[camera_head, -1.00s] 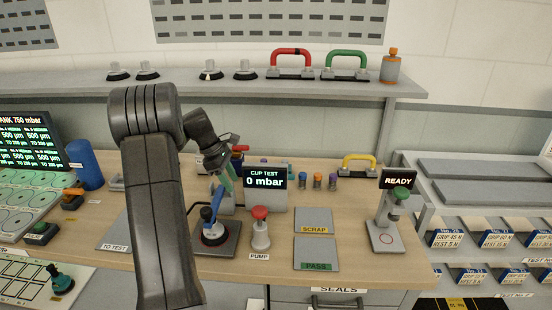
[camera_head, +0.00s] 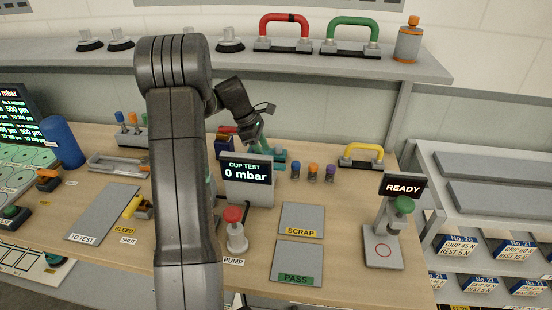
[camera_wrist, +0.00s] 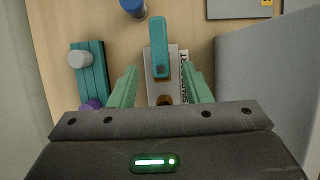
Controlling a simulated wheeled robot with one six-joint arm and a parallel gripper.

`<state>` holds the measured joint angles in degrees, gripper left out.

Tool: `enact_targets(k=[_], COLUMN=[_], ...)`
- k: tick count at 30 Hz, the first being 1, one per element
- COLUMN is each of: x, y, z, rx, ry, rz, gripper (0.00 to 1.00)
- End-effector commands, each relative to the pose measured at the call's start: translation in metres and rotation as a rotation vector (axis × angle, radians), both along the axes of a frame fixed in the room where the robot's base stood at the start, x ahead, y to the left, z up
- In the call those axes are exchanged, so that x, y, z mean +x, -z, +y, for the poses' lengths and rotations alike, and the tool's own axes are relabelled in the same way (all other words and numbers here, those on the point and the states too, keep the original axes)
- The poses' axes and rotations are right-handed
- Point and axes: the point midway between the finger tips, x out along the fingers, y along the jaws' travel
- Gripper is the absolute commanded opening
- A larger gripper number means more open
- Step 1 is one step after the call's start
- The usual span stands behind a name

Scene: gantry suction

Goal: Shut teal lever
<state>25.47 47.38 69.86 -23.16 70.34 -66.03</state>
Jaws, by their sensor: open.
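In the wrist view, the teal lever (camera_wrist: 158,42) lies lengthwise over a grey base plate (camera_wrist: 174,75) marked with a partly hidden label that seems to read "SPARE PORT". My gripper (camera_wrist: 159,67) is open, with one green finger on each side of the lever's near end. I see gaps between the fingers and the lever. In the head view, my gripper (camera_head: 261,142) is behind the cup test display (camera_head: 247,180), which partly hides it. A teal part (camera_head: 279,155) shows beside it; I cannot tell whether this is the lever.
In the wrist view, a teal block (camera_wrist: 91,75) with a grey knob is at left, and a large grey surface (camera_wrist: 265,80) at right. In the head view, small capped pieces (camera_head: 313,171) and a yellow handle (camera_head: 361,154) stand right of my gripper. A yellow lever (camera_head: 139,208) is at left.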

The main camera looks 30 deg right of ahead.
Motion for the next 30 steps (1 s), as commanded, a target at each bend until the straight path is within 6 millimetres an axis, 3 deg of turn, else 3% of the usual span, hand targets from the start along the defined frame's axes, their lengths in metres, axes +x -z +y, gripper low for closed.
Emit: enact_targets(k=[4,12,24,30], x=[-0.020,-0.028,-0.029,-0.029], y=[0.003,0.039,0.046,0.046], z=[-0.023,-0.032,-0.034,-0.034], rx=[0.002,0.001,0.000,0.001], ry=[0.002,0.000,0.000,0.000], rz=[0.003,0.001,-0.001,-0.001], gripper=[0.44,0.44,0.44,0.04])
